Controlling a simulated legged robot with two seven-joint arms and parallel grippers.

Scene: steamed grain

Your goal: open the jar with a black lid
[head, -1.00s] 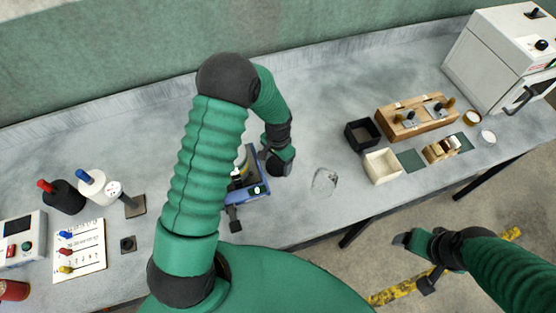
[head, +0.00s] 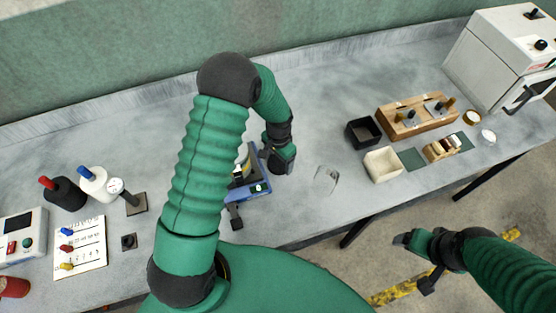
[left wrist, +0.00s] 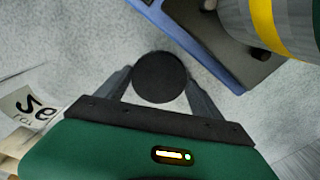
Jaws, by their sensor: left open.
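A round black lid (left wrist: 159,77) shows from above in the left wrist view, between the spread fingers of my left gripper (left wrist: 160,90). The fingers stand at its two sides; I cannot tell whether they touch it. The jar's body under the lid is hidden. In the head view my left gripper (head: 279,168) is low over the bench beside a blue device (head: 258,189), and the lid cannot be made out there. My right gripper (head: 412,262) is empty, with its fingers apart, in front of the bench edge.
In the left wrist view a yellow-banded cylinder (left wrist: 262,20) stands close at the upper right, by the blue device. A clear glass piece (head: 326,178) lies to its right on the bench. Black (head: 363,132) and cream (head: 383,166) boxes stand further right. Bottles (head: 95,184) stand left.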

